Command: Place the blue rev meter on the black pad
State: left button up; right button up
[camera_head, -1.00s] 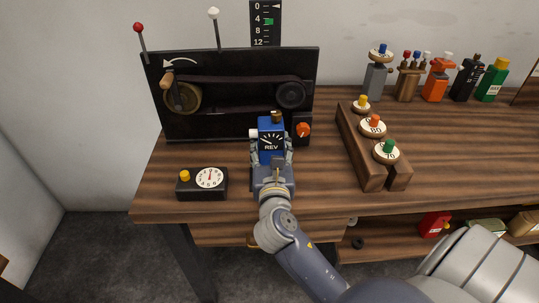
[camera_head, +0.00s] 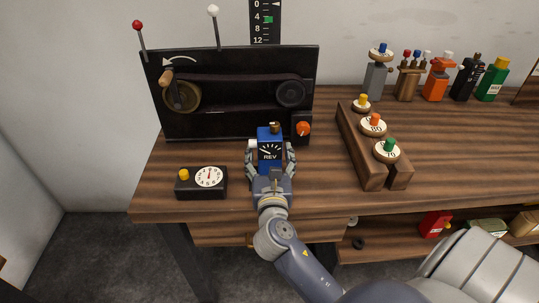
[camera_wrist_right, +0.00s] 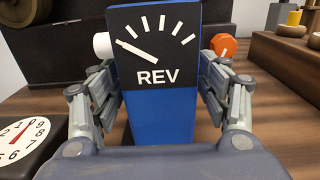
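The blue rev meter (camera_head: 270,151), with a black dial marked REV, stands upright in front of the black belt machine. It fills the middle of the right wrist view (camera_wrist_right: 157,75). My right gripper (camera_head: 271,162) is open around it, one finger on each side. In the wrist view the fingers stand slightly apart from its sides. I cannot make out the black pad; the meter and gripper cover the spot beneath. My left gripper is not in view.
A black timer box (camera_head: 202,184) with a white dial stands left of the gripper. The belt machine (camera_head: 235,100) with an orange knob (camera_head: 303,129) is close behind. A wooden rack (camera_head: 372,150) with round knobs stands to the right. Several small devices line the back right.

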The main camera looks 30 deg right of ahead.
jog(key=shift+r, duration=0.2)
jog(key=shift+s+a+f, duration=0.15)
jog(key=shift+s+a, duration=0.05)
jog(key=shift+s, duration=0.05)
jog(key=b+v, duration=0.1)
jog(key=v, duration=1)
jog(key=shift+s+b, duration=0.2)
jog(key=shift+b, duration=0.2)
